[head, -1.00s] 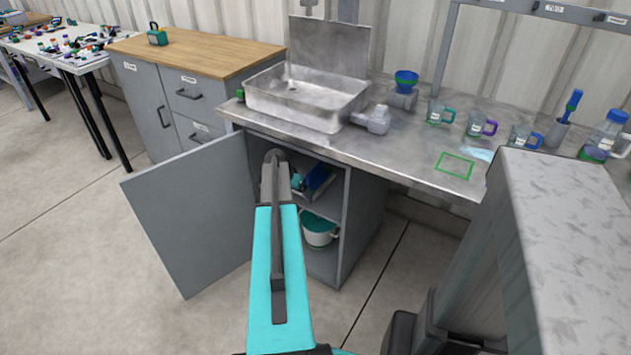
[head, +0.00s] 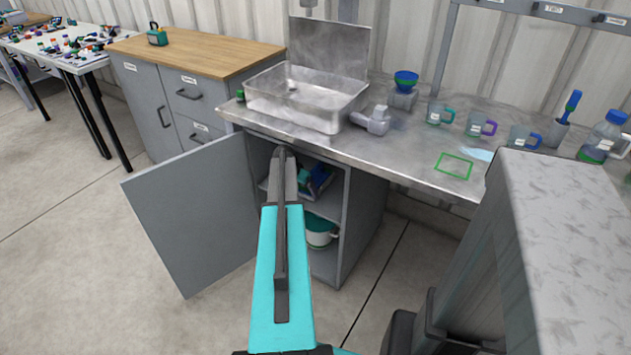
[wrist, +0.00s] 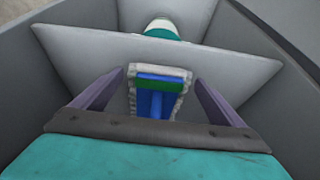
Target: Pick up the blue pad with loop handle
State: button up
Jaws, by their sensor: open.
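The blue pad (wrist: 155,102) shows in the wrist view, with a green band across it and a pale, fringed edge. It lies on the grey upper shelf of the open cabinet. A loop handle cannot be made out clearly. A bit of blue at the shelf shows in the head view (head: 320,180), mostly hidden. My gripper (wrist: 160,80) is open, with one finger on each side of the pad in the wrist view. Whether the fingers touch it cannot be told. In the head view my arm hides most of the gripper inside the cabinet.
The cabinet door (head: 190,215) stands open to the left. A white and green pot (head: 320,232) stands on the lower shelf. The cabinet's side walls and the counter (head: 400,160) above bound the opening. The floor in front is clear.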

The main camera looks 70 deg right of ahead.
jog(key=shift+x, duration=1)
jog(key=c, duration=1.3)
jog(key=shift+o, duration=0.2)
jog(key=shift+w+r, duration=0.1)
jog(key=shift+r, duration=0.05)
